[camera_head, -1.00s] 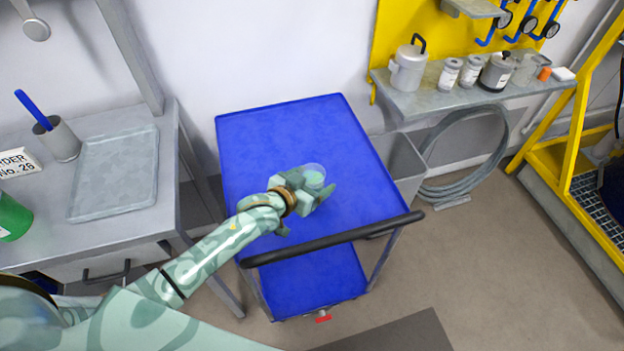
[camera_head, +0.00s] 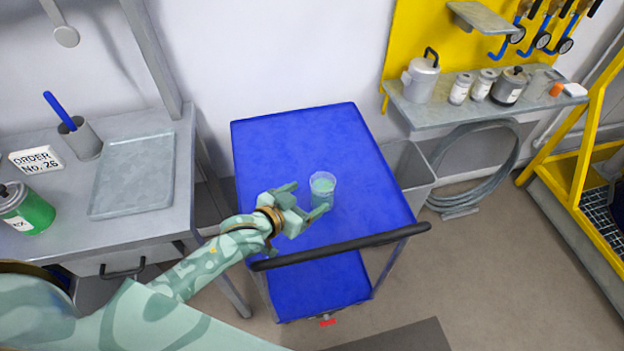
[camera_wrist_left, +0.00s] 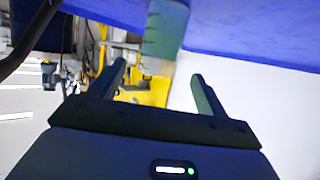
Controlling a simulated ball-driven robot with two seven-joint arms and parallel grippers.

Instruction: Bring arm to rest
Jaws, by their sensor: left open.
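My left arm (camera_head: 225,248) reaches in from the left over the blue cart. My left gripper (camera_head: 308,199) is open and empty, just left of and nearer to me than a clear cup (camera_head: 322,187) with pale green contents. The cup stands upright on the cart top (camera_head: 285,135). In the left wrist view the two fingers (camera_wrist_left: 158,85) are spread apart, and the cup (camera_wrist_left: 165,30) shows beyond them, outside the fingers. My right gripper is not in view.
The cart's black handle (camera_head: 345,245) runs close below my left wrist. On the left is a grey bench with a tray (camera_head: 133,175), a green can (camera_head: 27,210) and a pen cup (camera_head: 82,138). A shelf (camera_head: 440,112) with several containers is at the right.

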